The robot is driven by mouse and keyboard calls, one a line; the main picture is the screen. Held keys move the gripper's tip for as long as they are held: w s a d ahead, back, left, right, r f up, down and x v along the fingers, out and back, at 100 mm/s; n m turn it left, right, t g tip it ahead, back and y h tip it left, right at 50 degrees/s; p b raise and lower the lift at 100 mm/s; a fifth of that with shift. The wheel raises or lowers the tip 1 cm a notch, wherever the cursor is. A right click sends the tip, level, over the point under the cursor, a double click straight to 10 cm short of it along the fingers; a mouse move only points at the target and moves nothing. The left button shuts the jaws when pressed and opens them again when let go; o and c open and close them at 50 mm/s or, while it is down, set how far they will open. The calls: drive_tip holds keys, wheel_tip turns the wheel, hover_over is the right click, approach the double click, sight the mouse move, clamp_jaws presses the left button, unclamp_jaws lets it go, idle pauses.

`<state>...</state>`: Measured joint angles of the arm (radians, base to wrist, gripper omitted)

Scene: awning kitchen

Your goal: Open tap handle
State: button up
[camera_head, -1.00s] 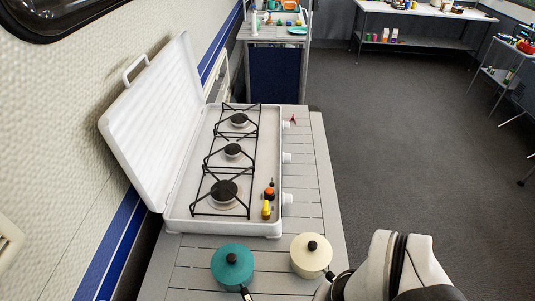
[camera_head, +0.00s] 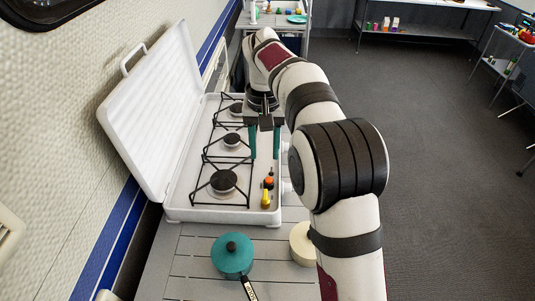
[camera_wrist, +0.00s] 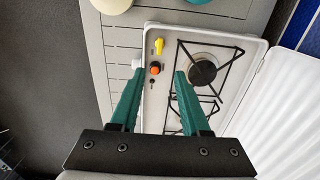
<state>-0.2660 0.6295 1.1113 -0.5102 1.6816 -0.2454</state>
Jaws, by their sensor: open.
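A yellow tap handle (camera_head: 265,199) stands at the front right corner of the white camping stove (camera_head: 222,216), next to an orange-topped black knob (camera_head: 268,183). The wrist view also shows the yellow handle (camera_wrist: 159,46) just beyond the orange knob (camera_wrist: 154,69). My gripper (camera_head: 264,156) is open, with two teal fingers pointing down over the stove's right side, apart from the handle and farther back. In the wrist view, my gripper (camera_wrist: 159,76) has its fingertips on either side of the orange knob in the picture; nothing is held. Their exact height above the stove is unclear.
The stove lid (camera_head: 150,120) stands open at the left against the wall. Burners with black wire grates (camera_head: 223,181) lie left of the fingers. A teal pot (camera_head: 232,254) and a cream pot (camera_head: 302,244), partly behind my arm, stand in front on the slatted table.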

sight(265, 194)
wheel_tip(265, 194, down, 16)
drive_tip(key=shift+r, duration=0.25)
clamp_jaws()
